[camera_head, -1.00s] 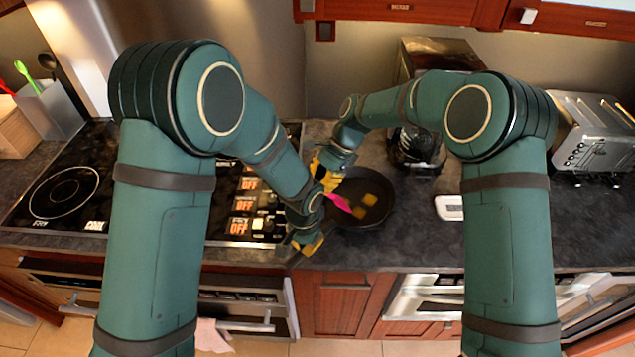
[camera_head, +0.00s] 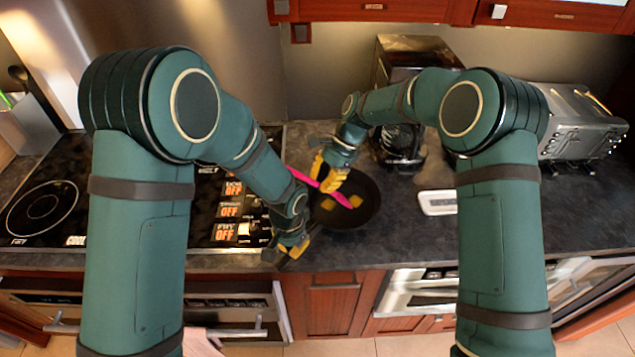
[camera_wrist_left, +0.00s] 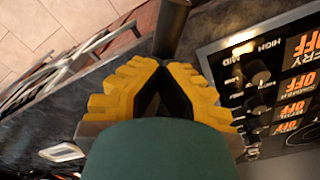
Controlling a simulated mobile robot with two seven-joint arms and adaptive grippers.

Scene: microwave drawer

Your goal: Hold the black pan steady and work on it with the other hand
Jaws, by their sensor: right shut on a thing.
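The black pan (camera_head: 366,212) rests on the dark counter right of the cooktop, with yellowish-brown food pieces (camera_head: 355,201) in it. My left gripper (camera_head: 293,250) is at the pan's front left. In the left wrist view its yellow fingers (camera_wrist_left: 165,65) close together at the black handle (camera_wrist_left: 172,28); the hold is partly hidden. My right gripper (camera_head: 325,177) is above the pan's back left, shut on a pink utensil (camera_head: 341,197). The utensil slants from upper left down into the pan, its lower end near the food.
The cooktop (camera_head: 50,205) with its labelled knobs lies left of the pan. A black coffee maker (camera_head: 400,145) stands behind it, and a metal toaster (camera_head: 580,120) at the back right. A small white object (camera_head: 437,203) lies right of the pan. The counter's front right is clear.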

